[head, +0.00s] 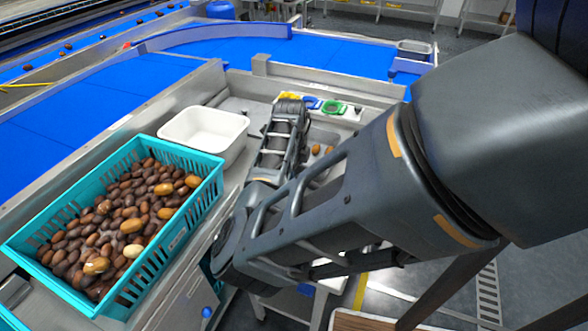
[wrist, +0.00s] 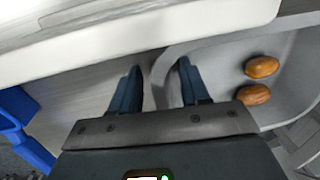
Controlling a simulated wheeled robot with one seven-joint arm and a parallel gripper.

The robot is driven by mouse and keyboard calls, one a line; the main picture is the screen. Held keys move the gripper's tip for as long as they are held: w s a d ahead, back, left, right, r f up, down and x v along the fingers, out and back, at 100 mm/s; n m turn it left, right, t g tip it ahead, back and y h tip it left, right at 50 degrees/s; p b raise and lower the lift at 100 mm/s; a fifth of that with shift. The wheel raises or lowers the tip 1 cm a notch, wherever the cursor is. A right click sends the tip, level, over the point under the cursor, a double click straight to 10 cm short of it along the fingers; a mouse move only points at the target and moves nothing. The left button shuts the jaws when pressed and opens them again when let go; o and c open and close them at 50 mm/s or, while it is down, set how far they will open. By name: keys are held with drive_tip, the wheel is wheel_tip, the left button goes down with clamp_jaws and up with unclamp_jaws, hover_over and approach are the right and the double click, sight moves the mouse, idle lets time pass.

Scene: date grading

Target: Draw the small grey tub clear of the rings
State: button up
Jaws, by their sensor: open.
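The small grey tub (wrist: 225,60) shows at the right of the wrist view, with two brown dates (wrist: 259,80) in it. In the head view the grey tub (head: 330,133) is partly hidden behind my arm. My gripper (wrist: 157,75) is open, and the tub's near-left rim runs between its two fingers. Whether either finger touches the wall I cannot tell. In the head view a yellow ring (head: 290,96), a blue ring (head: 311,102) and a green ring (head: 334,107) lie just behind the tub. The rings are not clear in the wrist view.
A turquoise crate (head: 197,200) full of dates stands at the front left. Blue conveyors (head: 240,48) run behind the metal bench.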

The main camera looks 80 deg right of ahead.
wheel_tip(320, 180, up, 8)
drive_tip(key=a, duration=0.1)
drive_tip(key=shift+f+b, duration=0.15)
drive_tip(key=shift+b, duration=0.2)
drive_tip(key=shift+w, duration=0.1)
idle(0.6)
